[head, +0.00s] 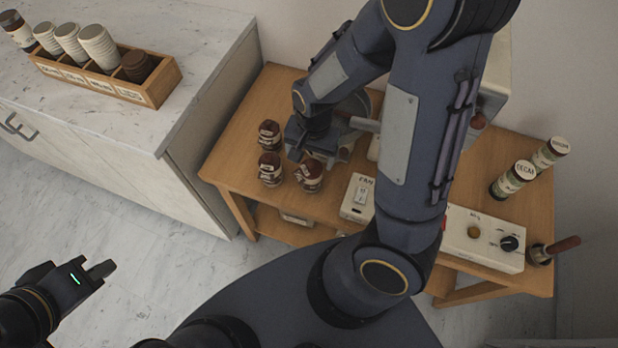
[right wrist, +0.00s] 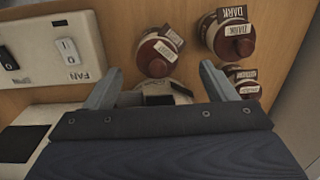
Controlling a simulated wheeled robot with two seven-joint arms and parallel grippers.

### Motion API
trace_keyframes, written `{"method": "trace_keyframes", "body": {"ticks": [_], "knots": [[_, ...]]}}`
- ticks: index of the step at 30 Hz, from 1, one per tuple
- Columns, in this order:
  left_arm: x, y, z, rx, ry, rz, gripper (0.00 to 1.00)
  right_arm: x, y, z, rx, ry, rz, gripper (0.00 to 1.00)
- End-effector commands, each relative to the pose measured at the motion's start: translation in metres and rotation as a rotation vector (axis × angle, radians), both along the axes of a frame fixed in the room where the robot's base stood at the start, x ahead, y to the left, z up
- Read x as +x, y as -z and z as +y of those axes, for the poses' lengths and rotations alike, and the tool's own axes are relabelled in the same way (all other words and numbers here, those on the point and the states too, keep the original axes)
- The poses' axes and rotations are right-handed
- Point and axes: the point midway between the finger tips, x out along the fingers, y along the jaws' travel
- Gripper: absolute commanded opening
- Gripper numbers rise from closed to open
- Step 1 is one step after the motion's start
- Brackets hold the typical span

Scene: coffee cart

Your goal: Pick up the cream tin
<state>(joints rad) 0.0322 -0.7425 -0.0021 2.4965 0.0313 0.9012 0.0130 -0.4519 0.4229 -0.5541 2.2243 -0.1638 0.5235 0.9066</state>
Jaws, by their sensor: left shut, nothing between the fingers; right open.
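My right gripper (head: 318,155) is open and low over the back-left part of the wooden table. In the right wrist view its two fingers (right wrist: 161,72) stand apart. Between them shows part of a pale, cream-coloured round thing (right wrist: 178,87) with a dark label, probably the cream tin. The gripper body hides most of it, and I cannot tell whether the fingers touch it. In the head view my right arm and hand largely cover that spot. My left gripper (head: 101,270) is shut and empty, over the floor at lower left.
A FAN switch box (head: 358,198) is near. A DECAF canister (head: 512,179) stands right. A cup rack (head: 150,92) sits on the left counter (head: 190,75).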

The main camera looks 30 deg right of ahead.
Motion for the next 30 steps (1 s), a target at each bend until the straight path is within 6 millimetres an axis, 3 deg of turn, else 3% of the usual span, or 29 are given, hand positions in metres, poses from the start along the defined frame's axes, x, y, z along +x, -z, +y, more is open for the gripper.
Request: {"method": "trace_keyframes", "body": {"ticks": [21,30], "knots": [[0.000,0.012,0.000,0.000,0.000,0.000,0.00,0.003,0.088,-0.004,-0.050,0.030,0.020,0.78],[0.000,0.012,0.000,0.000,0.000,0.000,0.00,0.004,0.092,-0.004,-0.049,0.029,0.016,0.78]]}}
